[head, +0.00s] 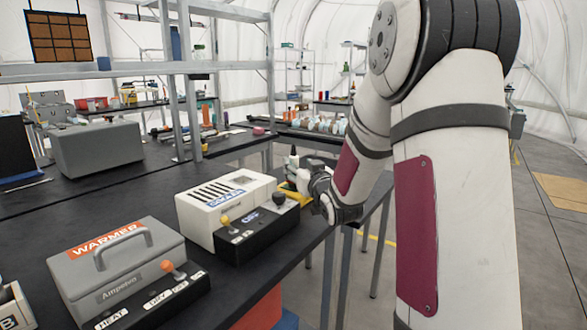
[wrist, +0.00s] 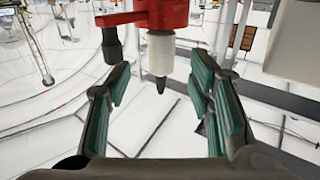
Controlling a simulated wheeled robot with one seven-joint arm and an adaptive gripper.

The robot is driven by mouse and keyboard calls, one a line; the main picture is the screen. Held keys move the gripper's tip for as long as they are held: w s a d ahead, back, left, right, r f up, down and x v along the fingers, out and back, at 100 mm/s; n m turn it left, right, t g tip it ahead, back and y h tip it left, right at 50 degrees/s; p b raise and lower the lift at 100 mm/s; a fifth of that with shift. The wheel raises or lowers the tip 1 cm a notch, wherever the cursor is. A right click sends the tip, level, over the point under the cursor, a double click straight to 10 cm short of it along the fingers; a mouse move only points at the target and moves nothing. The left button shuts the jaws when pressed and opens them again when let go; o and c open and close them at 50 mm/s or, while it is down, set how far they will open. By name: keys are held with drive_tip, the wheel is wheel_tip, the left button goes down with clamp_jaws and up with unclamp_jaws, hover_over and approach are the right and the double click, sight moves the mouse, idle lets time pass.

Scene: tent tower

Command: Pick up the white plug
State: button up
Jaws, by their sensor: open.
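A white cylinder with a dark pointed tip, which looks like the white plug (wrist: 160,52), shows in the wrist view against a red part (wrist: 152,14). It lies between the lines of my two fingers, toward the far end of the jaws. My gripper (wrist: 160,85) is open, with green-padded fingers apart and nothing clasped. In the head view my gripper (head: 303,178) is at the table's right edge, beside a small pale upright piece with a dark tip (head: 293,160). My gripper partly hides what is around it there.
A white slotted box (head: 200,213) with a black lever panel stands just left of my gripper. A grey warmer box (head: 115,270) with a handle is nearer. A yellow item (head: 288,190) lies by my gripper. Metal shelf posts rise behind. Floor right of the table is clear.

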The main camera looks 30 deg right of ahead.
sight(296, 162)
drive_tip(key=x, duration=0.5)
drive_tip(key=shift+w+b, duration=0.1)
drive_tip(key=shift+b, duration=0.2)
clamp_jaws()
